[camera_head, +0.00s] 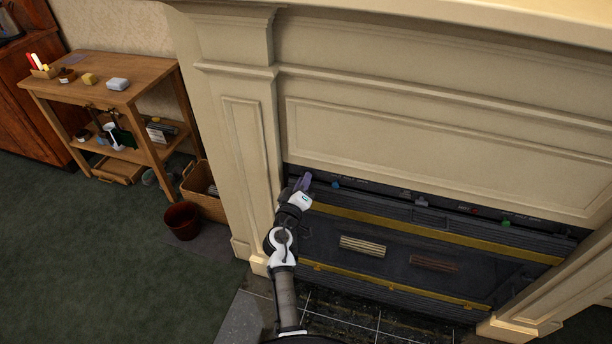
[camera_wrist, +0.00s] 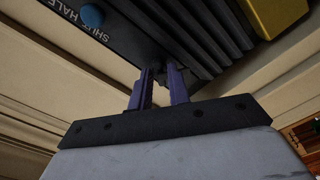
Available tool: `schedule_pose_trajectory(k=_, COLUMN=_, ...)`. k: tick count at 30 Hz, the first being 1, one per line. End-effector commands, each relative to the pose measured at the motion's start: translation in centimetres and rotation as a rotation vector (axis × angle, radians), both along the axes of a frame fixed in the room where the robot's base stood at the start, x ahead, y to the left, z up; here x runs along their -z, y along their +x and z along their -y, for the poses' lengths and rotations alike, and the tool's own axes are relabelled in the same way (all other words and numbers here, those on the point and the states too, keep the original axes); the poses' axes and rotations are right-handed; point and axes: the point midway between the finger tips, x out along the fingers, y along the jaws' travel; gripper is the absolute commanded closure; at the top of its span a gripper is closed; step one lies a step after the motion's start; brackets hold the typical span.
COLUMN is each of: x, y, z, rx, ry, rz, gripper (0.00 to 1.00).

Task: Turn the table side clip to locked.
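My gripper (camera_head: 305,178) is at the upper left end of the dark fireplace panel (camera_head: 320,236), on the side toward the wooden table. In the wrist view its two purple fingers (camera_wrist: 161,70) stand a narrow gap apart, tips up against the panel's dark underside. A small dark part shows between and behind the fingertips. It may be the table side clip, but its shape and setting are hidden. I cannot tell whether the fingers press on it.
A blue knob (camera_wrist: 92,15) beside printed lettering "SHUT HALF" is close to the fingers. Red (camera_head: 474,210) and green (camera_head: 505,223) knobs sit farther right. The cream mantel (camera_head: 243,150) stands close on the left. The wooden table (camera_head: 100,97), basket (camera_head: 203,205) and red-brown bin (camera_head: 182,221) are farther left.

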Motion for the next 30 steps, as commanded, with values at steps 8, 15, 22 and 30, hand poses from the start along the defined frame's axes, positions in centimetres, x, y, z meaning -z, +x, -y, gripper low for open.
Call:
schedule_pose_trajectory(k=8, x=0.02, y=-0.03, z=-0.03, rx=0.000, ry=0.000, rz=0.000, gripper=0.82)
schedule_pose_trajectory(k=15, x=0.01, y=-0.03, z=-0.01, rx=0.000, ry=0.000, rz=0.000, gripper=1.00)
schedule_pose_trajectory(k=22, x=0.01, y=-0.02, z=-0.01, rx=0.000, ry=-0.008, rz=-0.002, gripper=1.00)
schedule_pose_trajectory(k=30, x=-0.01, y=-0.01, z=0.02, rx=0.000, ry=-0.100, rz=-0.032, gripper=1.00)
